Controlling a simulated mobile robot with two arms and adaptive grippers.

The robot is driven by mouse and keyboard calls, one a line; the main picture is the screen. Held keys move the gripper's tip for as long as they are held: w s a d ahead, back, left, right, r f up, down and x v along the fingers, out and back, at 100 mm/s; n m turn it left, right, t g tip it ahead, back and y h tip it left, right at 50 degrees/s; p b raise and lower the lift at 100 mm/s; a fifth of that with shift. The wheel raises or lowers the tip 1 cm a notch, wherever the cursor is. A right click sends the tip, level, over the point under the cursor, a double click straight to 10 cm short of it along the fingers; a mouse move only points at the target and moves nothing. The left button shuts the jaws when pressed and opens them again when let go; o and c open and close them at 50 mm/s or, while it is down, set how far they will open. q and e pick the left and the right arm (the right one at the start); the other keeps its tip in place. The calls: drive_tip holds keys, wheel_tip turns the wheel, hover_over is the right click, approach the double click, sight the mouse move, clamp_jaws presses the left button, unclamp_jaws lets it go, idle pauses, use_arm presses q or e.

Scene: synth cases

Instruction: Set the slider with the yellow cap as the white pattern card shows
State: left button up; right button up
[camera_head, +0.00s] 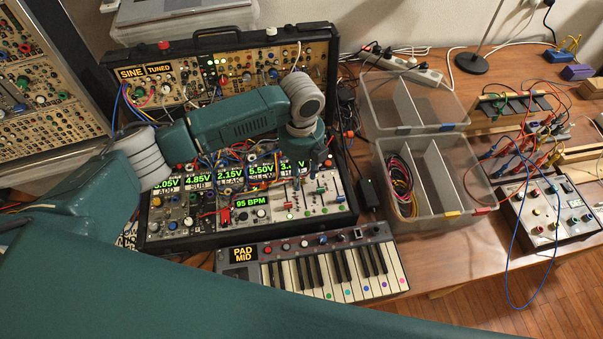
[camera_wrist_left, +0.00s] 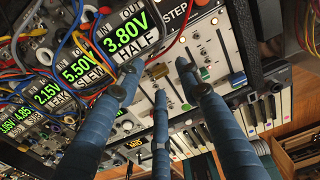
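In the left wrist view, a yellow-gold slider cap (camera_wrist_left: 158,70) sits on a white slider panel (camera_wrist_left: 208,40). A green cap (camera_wrist_left: 204,73) and a blue cap (camera_wrist_left: 237,80) are on neighbouring slots. My left gripper (camera_wrist_left: 158,82) has its three blue fingers spread, with the yellow cap between the tips; whether any finger touches it I cannot tell. In the head view, my left gripper (camera_head: 309,168) points down over the panel (camera_head: 330,203), and I cannot make out the yellow cap. I cannot identify the white pattern card; a white sheet with dark marks (camera_head: 128,234) is partly hidden by my arm.
Patch cables (camera_wrist_left: 72,45) crowd the modules beside the sliders. A keyboard (camera_head: 325,272) lies in front of the synth case (camera_head: 338,150). Clear bins (camera_head: 440,190) stand to the right, with a control box (camera_head: 548,210) beyond. Some bare table shows around the bins.

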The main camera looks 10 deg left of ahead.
use_arm(q)
drive_tip(key=shift+f, duration=0.9)
use_arm(e)
drive_tip(key=shift+w+r, duration=0.2)
drive_tip(key=shift+w, duration=0.25)
use_arm(q)
drive_tip(key=shift+c, duration=0.5)
clamp_jaws()
use_arm(e)
drive_tip(key=shift+s+d, duration=0.1)
drive_tip(key=shift+s, duration=0.15)
